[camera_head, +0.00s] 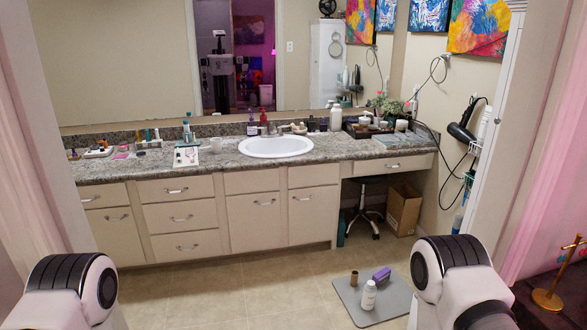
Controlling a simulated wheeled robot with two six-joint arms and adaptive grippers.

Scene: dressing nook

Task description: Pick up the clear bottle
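A small bottle (187,131) with a bluish, see-through look stands upright on the granite counter (220,158), left of the sink; it is the likeliest clear bottle, but it is too small to be sure. A white bottle (369,295) stands on a grey mat (391,300) on the floor at the lower right. Parts of my two arms show at the bottom left and bottom right, but neither gripper is in view.
A white sink (276,147) is set in the counter, with toiletries along the back. A purple object (381,274) and a brown cylinder (354,278) are on the mat. A stool (364,212) and cardboard box (404,209) sit under the counter. The middle floor is clear.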

